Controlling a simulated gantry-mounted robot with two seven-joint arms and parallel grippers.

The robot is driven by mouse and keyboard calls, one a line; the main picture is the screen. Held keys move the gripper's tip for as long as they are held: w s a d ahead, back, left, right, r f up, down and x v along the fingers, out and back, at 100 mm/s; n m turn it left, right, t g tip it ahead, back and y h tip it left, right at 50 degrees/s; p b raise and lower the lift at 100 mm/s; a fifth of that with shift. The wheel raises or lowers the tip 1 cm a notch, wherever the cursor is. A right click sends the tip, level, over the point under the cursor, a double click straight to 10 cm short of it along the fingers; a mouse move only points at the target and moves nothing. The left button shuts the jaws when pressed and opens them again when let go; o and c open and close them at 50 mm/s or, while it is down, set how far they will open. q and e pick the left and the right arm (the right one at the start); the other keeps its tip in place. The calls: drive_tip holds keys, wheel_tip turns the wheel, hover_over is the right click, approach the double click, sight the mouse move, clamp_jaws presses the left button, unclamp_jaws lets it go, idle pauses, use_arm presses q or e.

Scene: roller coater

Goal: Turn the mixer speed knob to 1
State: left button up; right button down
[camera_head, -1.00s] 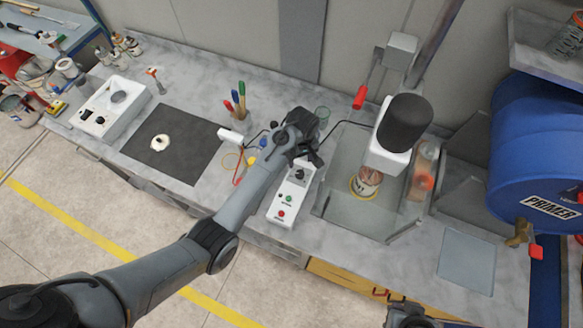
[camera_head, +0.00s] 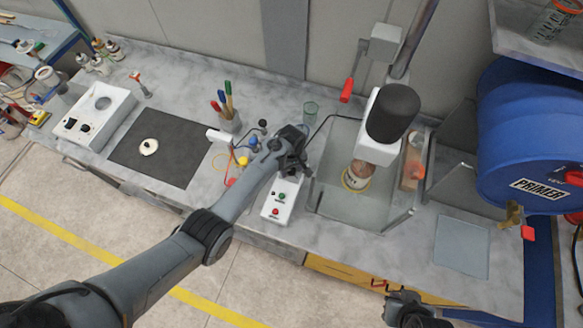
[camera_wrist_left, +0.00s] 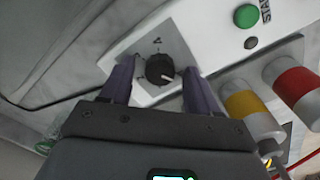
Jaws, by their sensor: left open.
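The mixer control box (camera_head: 272,207) is white, with a green and a red button, and stands on the bench left of the mixer (camera_head: 388,120). Its black speed knob (camera_wrist_left: 159,69) shows in the left wrist view, its white mark pointing right and slightly down. The scale figures are too small to read. My left gripper (camera_wrist_left: 160,82) is open, with one finger on each side of the knob; contact cannot be told. In the head view my left gripper (camera_head: 297,165) covers the knob. My right gripper (camera_head: 406,306) is at the bottom edge, its jaws unclear.
Yellow and red cylinders (camera_wrist_left: 292,80) stand close to the right finger in the left wrist view. A dark mat (camera_head: 180,165) lies left.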

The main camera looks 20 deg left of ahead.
use_arm(q)
drive_tip(key=c, duration=1)
drive_tip(key=shift+c, duration=0.2)
drive_tip(key=shift+m, duration=0.4)
drive_tip(key=shift+m+p, duration=0.5)
drive_tip(key=shift+m, duration=0.4)
drive_tip(key=m, duration=0.2)
drive_tip(key=shift+m+p, duration=0.3)
drive_tip(key=shift+p, duration=0.1)
drive_tip(key=m, duration=0.3)
drive_tip(key=shift+m+p, duration=0.4)
drive_tip(key=shift+m, duration=1.4)
